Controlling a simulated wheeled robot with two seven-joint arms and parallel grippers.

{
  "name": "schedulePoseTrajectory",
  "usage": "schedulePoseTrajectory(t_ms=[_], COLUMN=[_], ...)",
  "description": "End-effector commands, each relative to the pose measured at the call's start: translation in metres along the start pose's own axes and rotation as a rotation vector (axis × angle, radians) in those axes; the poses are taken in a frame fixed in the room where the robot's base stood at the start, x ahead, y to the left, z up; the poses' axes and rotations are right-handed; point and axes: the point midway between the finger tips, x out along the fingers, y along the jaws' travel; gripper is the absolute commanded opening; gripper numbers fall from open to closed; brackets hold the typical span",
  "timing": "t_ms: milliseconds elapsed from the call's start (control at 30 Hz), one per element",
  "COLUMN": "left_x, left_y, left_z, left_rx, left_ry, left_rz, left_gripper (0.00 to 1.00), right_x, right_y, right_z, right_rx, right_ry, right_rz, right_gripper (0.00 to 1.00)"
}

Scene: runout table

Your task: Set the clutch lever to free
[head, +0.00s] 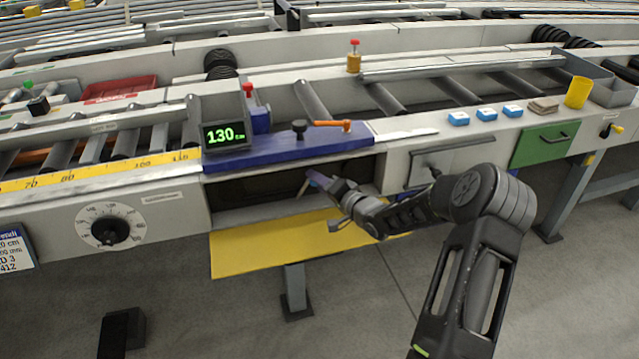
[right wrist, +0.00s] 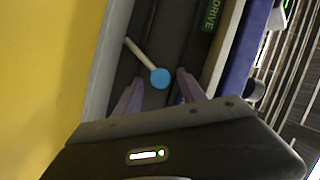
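The clutch lever is a pale rod (right wrist: 138,54) with a round blue knob (right wrist: 160,78), inside a dark recess (head: 250,186) below the blue panel. In the head view the lever (head: 302,190) is small and partly hidden by my gripper. My right gripper (head: 322,183) reaches into the recess from the right. In the right wrist view its two fingers (right wrist: 158,84) are apart, with the knob between or just beyond their tips; contact cannot be told. A green "DRIVE" label (right wrist: 212,15) is on the recess side. A free label is not visible. My left gripper is not in view.
A yellow flap (head: 270,248) hangs open below the recess. The blue panel (head: 285,152) above carries an orange handle (head: 332,125) and a black knob (head: 299,128). A display (head: 224,135) reads 130. A dial (head: 110,228) is at the left, a green drawer (head: 543,145) at the right.

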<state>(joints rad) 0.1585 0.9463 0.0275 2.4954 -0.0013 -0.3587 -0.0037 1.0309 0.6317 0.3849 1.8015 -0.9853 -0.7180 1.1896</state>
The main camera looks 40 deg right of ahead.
Motion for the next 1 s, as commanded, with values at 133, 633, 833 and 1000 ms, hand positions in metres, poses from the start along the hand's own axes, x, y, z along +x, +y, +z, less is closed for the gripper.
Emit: schedulePoseTrajectory(t_ms=[133, 633, 833, 1000], left_x=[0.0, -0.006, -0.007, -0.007], left_y=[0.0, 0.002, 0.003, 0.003], left_z=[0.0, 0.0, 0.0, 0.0], left_rx=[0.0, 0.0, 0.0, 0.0], left_ry=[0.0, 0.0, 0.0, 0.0], left_rz=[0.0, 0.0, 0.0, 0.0], left_gripper=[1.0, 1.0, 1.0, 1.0], right_x=[0.0, -0.058, -0.077, -0.078], right_y=[0.0, 0.0, 0.0, 0.001], right_z=[0.0, -0.001, 0.0, 0.0], right_rx=[0.0, -0.001, -0.001, 0.0], right_ry=[-0.001, 0.001, 0.0, 0.0], right_rz=[0.0, 0.002, 0.001, 0.001], right_gripper=[0.47, 0.47, 0.47, 0.47])
